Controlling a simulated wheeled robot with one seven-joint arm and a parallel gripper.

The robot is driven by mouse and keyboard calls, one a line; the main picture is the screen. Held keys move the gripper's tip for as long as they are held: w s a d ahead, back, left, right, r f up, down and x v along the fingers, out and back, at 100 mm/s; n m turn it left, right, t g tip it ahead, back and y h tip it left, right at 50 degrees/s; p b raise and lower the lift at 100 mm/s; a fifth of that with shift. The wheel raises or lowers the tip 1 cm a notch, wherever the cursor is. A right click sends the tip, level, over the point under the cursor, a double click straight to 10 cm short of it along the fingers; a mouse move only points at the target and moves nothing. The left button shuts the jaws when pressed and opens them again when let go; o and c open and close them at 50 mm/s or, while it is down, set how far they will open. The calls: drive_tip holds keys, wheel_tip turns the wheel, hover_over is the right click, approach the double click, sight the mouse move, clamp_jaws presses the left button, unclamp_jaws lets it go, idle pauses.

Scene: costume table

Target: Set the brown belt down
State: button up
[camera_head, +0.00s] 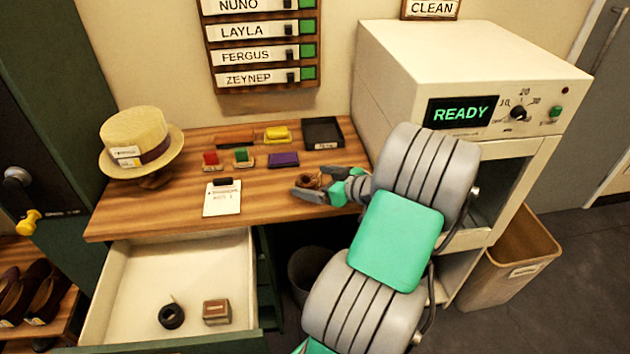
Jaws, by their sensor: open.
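The brown belt (307,181) appears as a small rolled brown coil at the right part of the wooden table (258,210), near the front edge. My gripper (303,190) reaches in from the right, low over the table. Its fingers are open around or beside the coil. I cannot tell whether they touch it. Part of the coil is hidden by the fingers.
A clipboard (222,198) lies left of my gripper. Several coloured blocks, including a purple one (283,160), and a black tray (322,134) lie behind. A straw hat (138,135) stands left. An open drawer (130,275) juts out below. A white machine (400,70) stands right.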

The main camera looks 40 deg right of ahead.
drive_tip(key=shift+r+p, duration=0.3)
drive_tip(key=shift+r, duration=0.05)
drive_tip(key=b+v, duration=0.1)
drive_tip(key=v, duration=1)
drive_tip(key=shift+s+b, duration=0.3)
drive_tip(key=shift+s, duration=0.15)
